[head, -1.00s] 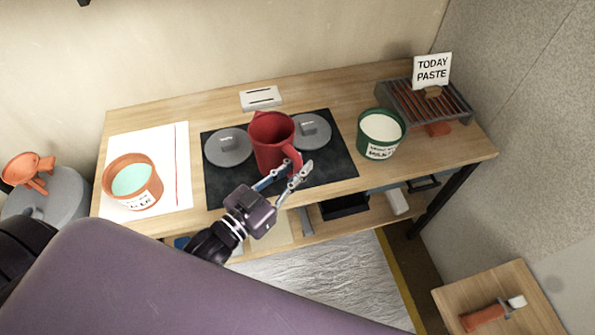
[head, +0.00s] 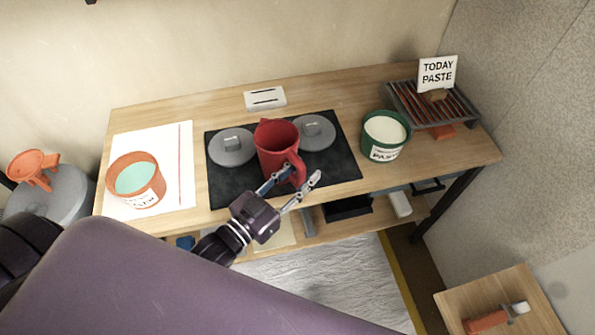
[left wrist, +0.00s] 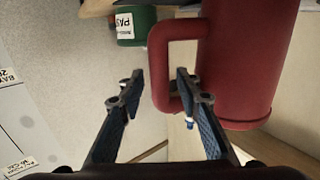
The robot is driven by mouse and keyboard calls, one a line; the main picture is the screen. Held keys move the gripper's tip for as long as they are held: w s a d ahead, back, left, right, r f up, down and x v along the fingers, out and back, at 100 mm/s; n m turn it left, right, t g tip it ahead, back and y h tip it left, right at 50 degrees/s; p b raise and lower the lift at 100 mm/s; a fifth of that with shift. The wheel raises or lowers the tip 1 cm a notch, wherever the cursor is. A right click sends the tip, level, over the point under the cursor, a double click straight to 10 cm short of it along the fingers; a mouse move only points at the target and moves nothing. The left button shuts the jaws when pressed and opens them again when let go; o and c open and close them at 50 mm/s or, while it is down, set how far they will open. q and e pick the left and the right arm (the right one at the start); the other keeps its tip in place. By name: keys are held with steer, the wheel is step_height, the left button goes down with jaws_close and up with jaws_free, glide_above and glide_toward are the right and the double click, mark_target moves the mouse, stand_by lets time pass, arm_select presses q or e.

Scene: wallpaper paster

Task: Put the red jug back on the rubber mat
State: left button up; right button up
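The red jug (head: 274,152) is upright over the dark rubber mat (head: 342,165), between two grey lids. Its base appears to rest on the front part of the mat. Its handle (head: 295,166) points to the front right. My left gripper (head: 303,180) is at the handle with its fingers apart. In the left wrist view the fingers (left wrist: 160,78) are open, with the handle (left wrist: 160,62) in the gap between them, nearer the right finger. The jug's body (left wrist: 250,65) fills the right of that view. My right gripper is not in view.
Grey lids (head: 232,147) (head: 313,132) flank the jug. A green paste pot (head: 384,136) stands right of the mat, an orange pot (head: 136,180) on white paper at left. A wire rack (head: 432,104) with a sign is at the back right. The wooden front strip is narrow.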

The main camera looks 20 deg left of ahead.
arm_select(q)
steer(key=shift+s+r, duration=0.1)
steer(key=shift+r, duration=0.05)
steer(key=b+v, duration=0.1)
steer(key=v, duration=1.1)
